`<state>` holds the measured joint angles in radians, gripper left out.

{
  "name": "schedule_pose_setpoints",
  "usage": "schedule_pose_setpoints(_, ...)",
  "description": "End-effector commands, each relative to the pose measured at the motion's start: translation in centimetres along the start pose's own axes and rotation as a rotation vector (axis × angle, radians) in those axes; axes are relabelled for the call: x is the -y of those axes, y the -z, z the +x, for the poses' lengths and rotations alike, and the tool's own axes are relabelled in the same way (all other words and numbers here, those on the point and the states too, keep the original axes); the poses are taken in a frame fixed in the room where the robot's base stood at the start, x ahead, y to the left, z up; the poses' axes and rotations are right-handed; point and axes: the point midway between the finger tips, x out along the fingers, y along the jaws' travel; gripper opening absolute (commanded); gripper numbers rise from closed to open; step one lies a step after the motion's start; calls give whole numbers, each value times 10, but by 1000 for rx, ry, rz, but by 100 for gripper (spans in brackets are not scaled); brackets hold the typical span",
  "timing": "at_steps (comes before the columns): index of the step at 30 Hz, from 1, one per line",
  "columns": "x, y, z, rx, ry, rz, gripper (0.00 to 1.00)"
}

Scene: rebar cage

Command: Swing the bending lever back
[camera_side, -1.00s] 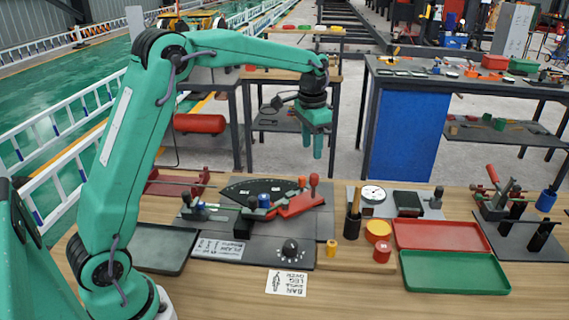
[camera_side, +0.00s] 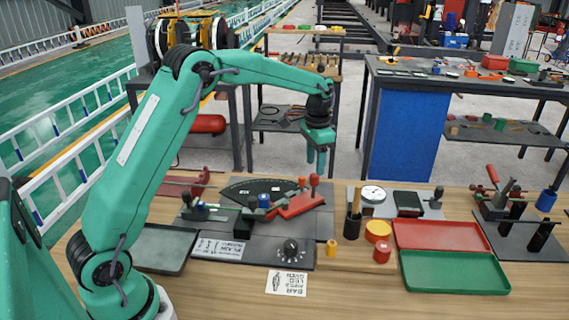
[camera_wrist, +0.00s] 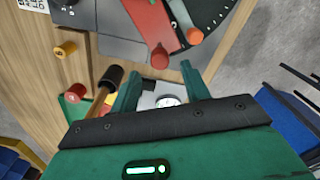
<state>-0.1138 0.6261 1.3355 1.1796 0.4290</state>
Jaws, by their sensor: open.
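The bending lever is a red arm (camera_side: 300,206) on the dark bending plate, with an upright red-knobbed handle (camera_side: 314,183) at its right end. In the wrist view the red lever (camera_wrist: 152,22) comes in from the top, with its round knob (camera_wrist: 160,58) just beyond the fingertips. A black fan-shaped angle scale (camera_side: 250,188) lies behind the lever. My gripper (camera_side: 317,160) points down above and slightly behind the handle, apart from it. In the wrist view its two green fingers (camera_wrist: 160,80) are open with nothing held between them.
A cup with a wooden-handled tool (camera_side: 353,222), a dial gauge (camera_side: 373,194) and yellow and red cylinders (camera_side: 378,232) stand right of the plate. Red (camera_side: 440,223) and green trays (camera_side: 455,284) lie further right, a grey tray (camera_side: 150,262) at left. The air around my gripper is clear.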

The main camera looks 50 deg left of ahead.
Motion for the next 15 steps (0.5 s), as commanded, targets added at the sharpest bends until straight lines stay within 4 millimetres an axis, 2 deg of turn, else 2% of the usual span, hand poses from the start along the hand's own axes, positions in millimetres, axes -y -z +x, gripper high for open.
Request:
schedule_pose_setpoints(7,0,-1,31,3,-2,0,46)
schedule_pose_setpoints(15,0,0,44,1,0,0,46)
